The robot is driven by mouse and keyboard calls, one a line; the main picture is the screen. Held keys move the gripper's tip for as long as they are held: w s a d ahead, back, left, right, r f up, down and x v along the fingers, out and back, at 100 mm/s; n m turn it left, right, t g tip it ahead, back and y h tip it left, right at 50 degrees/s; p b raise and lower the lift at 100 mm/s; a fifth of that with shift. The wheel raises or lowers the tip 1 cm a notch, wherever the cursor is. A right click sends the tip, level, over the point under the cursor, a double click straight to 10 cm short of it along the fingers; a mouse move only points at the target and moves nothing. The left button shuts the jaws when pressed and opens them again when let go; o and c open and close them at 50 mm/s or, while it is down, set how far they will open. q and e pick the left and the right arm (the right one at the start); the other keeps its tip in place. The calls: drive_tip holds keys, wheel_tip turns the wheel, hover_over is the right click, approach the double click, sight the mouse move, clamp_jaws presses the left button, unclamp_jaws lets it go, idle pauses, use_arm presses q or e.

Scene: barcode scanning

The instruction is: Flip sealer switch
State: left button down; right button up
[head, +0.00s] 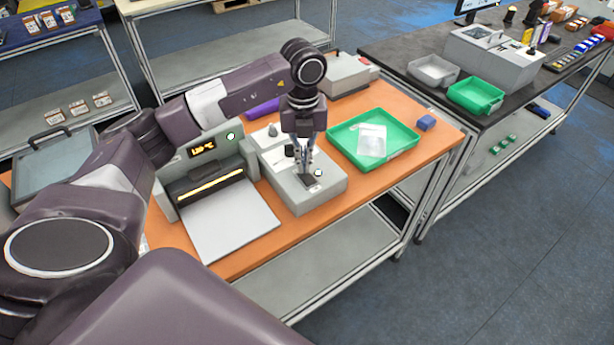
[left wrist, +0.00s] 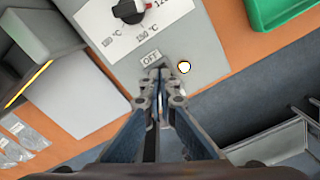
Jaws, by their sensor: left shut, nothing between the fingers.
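The sealer (head: 205,165) stands on the orange table with a lit temperature display and a pale plate in front. Its grey control box (head: 322,190) sits beside it to the right. In the left wrist view the box top (left wrist: 205,45) shows a black dial (left wrist: 130,11) with temperature marks, an OFF label (left wrist: 151,58) and a round lit lamp (left wrist: 184,67). My left gripper (head: 304,172) is shut and empty, pointing down over the front part of the box. Its fingertips (left wrist: 160,75) are just below the OFF label and hide the switch. I cannot tell whether they touch it. My right gripper is not in view.
A grey device (head: 345,72) stands behind. A dark table (head: 400,52) with bins is at the right.

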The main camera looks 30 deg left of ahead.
use_arm(q)
drive_tip(key=shift+f+b, duration=0.5)
drive_tip(key=shift+f, duration=0.25)
drive_tip(key=shift+r, duration=0.1)
drive_tip(key=shift+r+p, duration=2.45)
drive_tip(key=shift+r, duration=1.1)
drive_tip(key=shift+f, duration=0.1)
